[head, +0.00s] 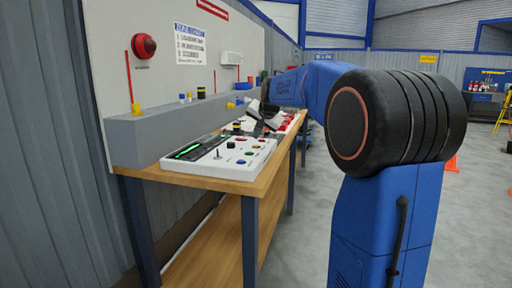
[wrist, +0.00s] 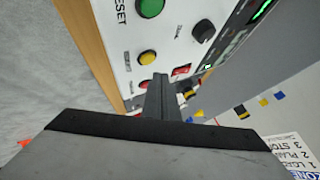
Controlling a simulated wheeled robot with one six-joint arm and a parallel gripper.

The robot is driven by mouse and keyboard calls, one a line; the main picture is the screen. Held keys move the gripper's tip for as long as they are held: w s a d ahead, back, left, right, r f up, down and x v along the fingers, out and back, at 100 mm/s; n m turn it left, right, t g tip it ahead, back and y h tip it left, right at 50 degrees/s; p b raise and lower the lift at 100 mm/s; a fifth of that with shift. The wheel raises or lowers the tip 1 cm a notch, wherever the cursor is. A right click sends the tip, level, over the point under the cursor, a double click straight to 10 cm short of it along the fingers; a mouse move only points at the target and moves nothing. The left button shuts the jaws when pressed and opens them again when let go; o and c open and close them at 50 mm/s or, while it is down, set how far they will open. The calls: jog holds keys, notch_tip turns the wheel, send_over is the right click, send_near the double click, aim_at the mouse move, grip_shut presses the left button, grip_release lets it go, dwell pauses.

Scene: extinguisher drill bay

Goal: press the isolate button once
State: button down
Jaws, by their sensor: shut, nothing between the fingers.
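In the wrist view, my gripper (wrist: 160,80) is shut and empty, its dark fingers over the white control panel (wrist: 118,25). Just beyond the fingertips is a round yellow button (wrist: 147,57); its small label is too blurred to read. A green button (wrist: 150,8) beside the word RESET is farther up. Whether the fingertips touch the panel cannot be told. No readable isolate label shows. In the head view, my gripper (head: 263,122) is above the bench controls, small and partly hidden among them.
A black knob (wrist: 203,31) and red patches (wrist: 181,70) lie right of the yellow button. In the head view, a nearer white panel (head: 205,170) with a lever and several buttons sits on the wooden bench (head: 245,188). A grey ledge (head: 155,138) runs behind it. The floor at right is open.

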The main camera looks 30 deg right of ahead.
aim_at(257, 148)
jog(key=shift+r, duration=2)
